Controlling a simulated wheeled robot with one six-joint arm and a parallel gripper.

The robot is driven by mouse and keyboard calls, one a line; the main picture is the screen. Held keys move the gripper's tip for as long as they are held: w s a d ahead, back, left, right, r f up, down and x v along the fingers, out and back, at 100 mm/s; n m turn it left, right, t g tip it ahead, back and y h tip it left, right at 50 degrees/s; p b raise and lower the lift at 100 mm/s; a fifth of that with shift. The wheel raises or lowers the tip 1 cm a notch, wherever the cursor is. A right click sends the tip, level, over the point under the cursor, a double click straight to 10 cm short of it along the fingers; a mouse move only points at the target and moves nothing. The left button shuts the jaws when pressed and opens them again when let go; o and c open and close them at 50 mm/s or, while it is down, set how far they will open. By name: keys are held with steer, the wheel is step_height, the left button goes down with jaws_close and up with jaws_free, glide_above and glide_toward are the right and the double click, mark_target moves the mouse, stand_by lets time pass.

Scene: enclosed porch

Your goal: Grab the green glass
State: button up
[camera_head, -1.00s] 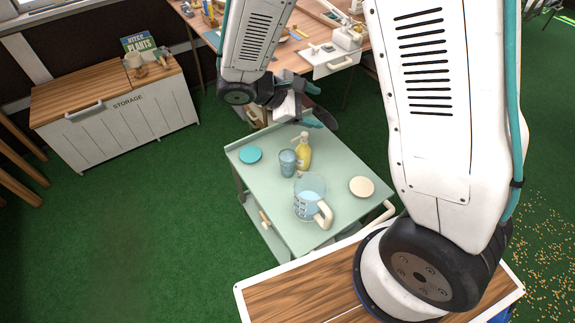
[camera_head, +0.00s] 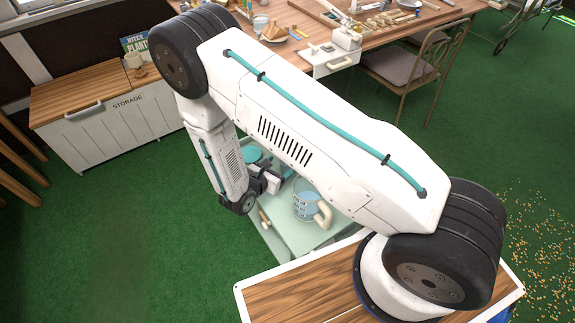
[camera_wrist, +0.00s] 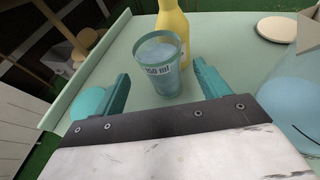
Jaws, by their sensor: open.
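A small see-through blue-green glass (camera_wrist: 158,72) with a printed volume mark stands upright on the pale green cart (camera_wrist: 235,45). In the wrist view it is just beyond and between the fingertips of my gripper (camera_wrist: 161,70). My gripper is open and empty, its teal fingers pointing at the glass with a gap on each side. In the head view my arm hides the glass and much of the cart (camera_head: 297,238).
A yellow bottle (camera_wrist: 173,22) stands right behind the glass. A measuring jug (camera_head: 305,207) is close on the right. A teal disc (camera_wrist: 88,103) is by the left finger; a cream disc (camera_wrist: 277,29) lies farther back right.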

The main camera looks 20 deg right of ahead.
steer(key=x, duration=0.5)
steer(key=shift+d+r, duration=0.2)
steer(key=shift+r, duration=0.05)
steer(key=c, duration=1.2)
steer(key=shift+r, duration=0.1)
